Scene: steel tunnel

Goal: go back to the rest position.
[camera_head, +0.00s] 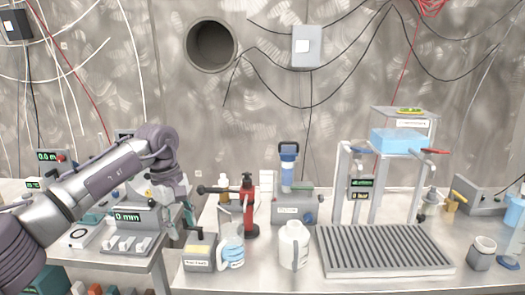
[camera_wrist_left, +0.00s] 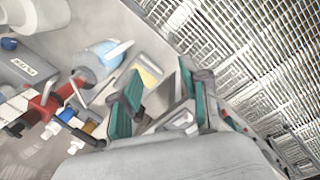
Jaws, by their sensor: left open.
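My left arm reaches in from the left in the head view. Its left gripper (camera_head: 183,220) points down over the gap between the left bench and the main bench, and its fingers are small and partly hidden there. In the left wrist view the gripper's two teal-padded fingers (camera_wrist_left: 160,100) stand apart with nothing held between them. A small grey box with a yellow label (camera_head: 200,251) and a clear jug with blue contents (camera_head: 231,250) stand to the right of the gripper. The jug also shows in the left wrist view (camera_wrist_left: 98,60). My right gripper is in neither view.
A red stand (camera_head: 249,205), a white bottle (camera_head: 293,245) and a ribbed grey tray (camera_head: 385,250) occupy the main bench. A grey device reading "0 mm" (camera_head: 130,217) stands on the left bench beside my arm. Cables hang along the wall. Open space lies above the bench.

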